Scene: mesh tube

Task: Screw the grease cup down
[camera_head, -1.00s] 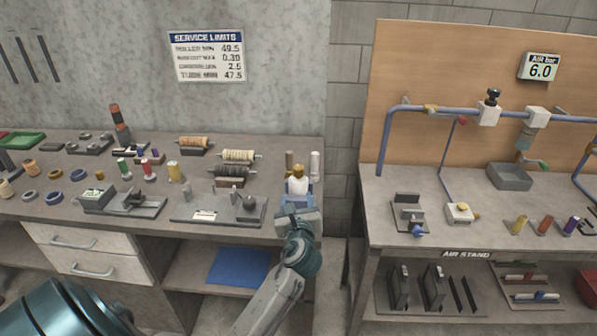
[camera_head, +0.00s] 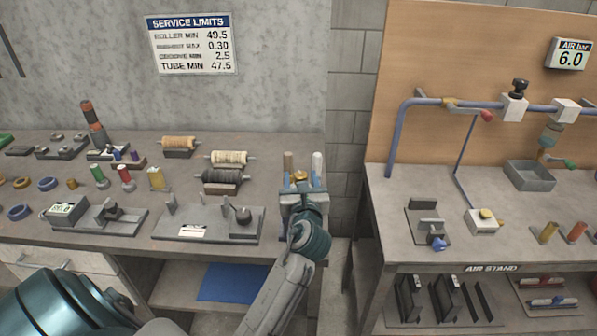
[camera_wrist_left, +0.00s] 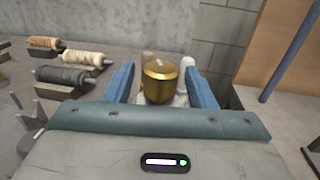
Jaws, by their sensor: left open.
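The brass grease cup (camera_wrist_left: 158,85) stands upright on a pale base in the left wrist view. In the head view its top (camera_head: 300,176) shows at the right end of the left bench. My left gripper (camera_wrist_left: 162,75) is open, with one blue finger on each side of the cup. A gap shows between the cup and each finger. In the head view the left gripper (camera_head: 302,183) hides most of the pale base. My right gripper is not in view.
A tan post (camera_head: 288,161) and a white post (camera_head: 317,163) stand just behind the cup. Rollers (camera_head: 229,158) and a flat grey fixture (camera_head: 208,223) lie to the left. A gap separates this bench from the air stand (camera_head: 465,240) at right.

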